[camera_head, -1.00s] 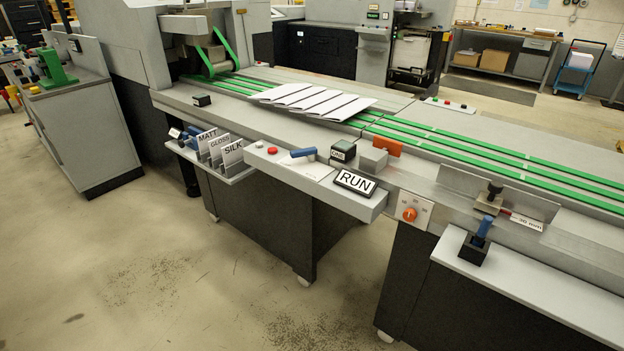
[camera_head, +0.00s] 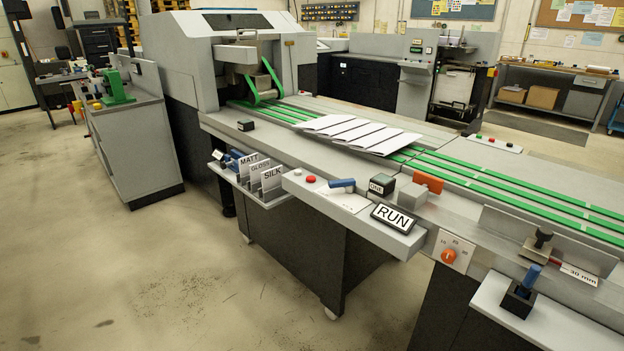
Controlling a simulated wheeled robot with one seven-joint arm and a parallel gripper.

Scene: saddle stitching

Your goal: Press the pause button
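No button in view carries a label that I can read as pause. A red button (camera_head: 311,179) sits on the grey control ledge (camera_head: 350,222) at the front of the machine, with a small pale button (camera_head: 297,172) just left of it. A RUN sign (camera_head: 394,218) stands tilted at the right end of this ledge. Another small panel with red and green buttons (camera_head: 510,145) lies across the green belts. My gripper is not in view.
A blue-handled part (camera_head: 341,184), a dark labelled block (camera_head: 382,184) and an orange handle (camera_head: 428,183) stand near the red button. MATT, GLOSS and SILK cards (camera_head: 271,179) stand to the left. White folded sheets (camera_head: 355,133) lie on the belts. The floor (camera_head: 150,270) at front left is clear.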

